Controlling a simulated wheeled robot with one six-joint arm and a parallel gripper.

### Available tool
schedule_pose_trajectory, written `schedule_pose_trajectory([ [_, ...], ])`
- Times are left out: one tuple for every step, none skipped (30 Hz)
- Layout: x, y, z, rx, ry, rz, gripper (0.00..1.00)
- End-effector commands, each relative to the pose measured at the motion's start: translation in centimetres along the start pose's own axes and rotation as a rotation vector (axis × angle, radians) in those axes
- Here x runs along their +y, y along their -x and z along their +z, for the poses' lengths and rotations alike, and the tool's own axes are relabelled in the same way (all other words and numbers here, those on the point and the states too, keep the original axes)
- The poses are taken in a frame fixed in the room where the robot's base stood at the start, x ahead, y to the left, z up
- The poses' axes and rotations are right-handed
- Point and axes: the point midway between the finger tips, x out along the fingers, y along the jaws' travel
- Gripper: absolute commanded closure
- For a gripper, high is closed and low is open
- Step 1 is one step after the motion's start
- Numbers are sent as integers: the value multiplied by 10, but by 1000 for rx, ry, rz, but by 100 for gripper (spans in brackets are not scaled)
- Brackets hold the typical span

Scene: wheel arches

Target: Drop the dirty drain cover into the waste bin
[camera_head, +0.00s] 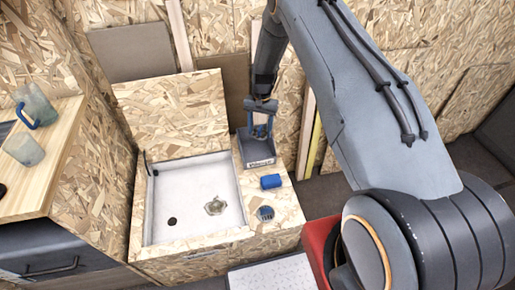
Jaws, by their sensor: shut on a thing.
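My gripper (261,128) is at the back right of the sink, low over or partly inside a dark grey open-topped box (258,163) with a pale label. The label is too small to read, and I cannot tell whether this box is the waste bin. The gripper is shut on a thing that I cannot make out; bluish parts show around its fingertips. A pale metal round piece (215,205) lies on the floor of the white sink (185,190). I cannot tell whether it is a drain cover. A dark round drain hole (172,221) shows to its left.
A blue cylinder (271,181) lies on the ledge right of the sink, with a small blue slotted round thing (265,213) in front of it. Two clear cups, one upper (36,104) and one lower (23,149), are on the left counter. A red container (318,245) stands at the front.

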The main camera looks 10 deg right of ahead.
Motion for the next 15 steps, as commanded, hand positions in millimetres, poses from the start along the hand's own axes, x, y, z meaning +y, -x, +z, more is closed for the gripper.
schedule_pose_trajectory([
  [0, -8, -1, 0, 0, 0, 69],
  [0, -11, -2, 0, 0, 0, 69],
  [0, -15, -2, 0, 0, 0, 69],
  [0, -18, -3, 0, 0, 0, 69],
  [0, -21, -3, 0, 0, 0, 69],
  [0, -24, -3, -1, 0, 0, 69],
  [0, -26, -3, -1, 0, 0, 69],
  [0, -27, -3, -1, 0, 0, 69],
  [0, -28, -4, 0, 0, 0, 69],
  [0, -29, -4, 0, 0, 0, 69],
  [0, -29, -4, 0, 0, 0, 69],
  [0, -29, -4, 0, 0, 0, 69],
  [0, -29, -4, 0, 0, 0, 69],
  [0, -29, -4, 0, 0, 0, 69],
  [0, -29, -4, 0, 0, 0, 69],
])
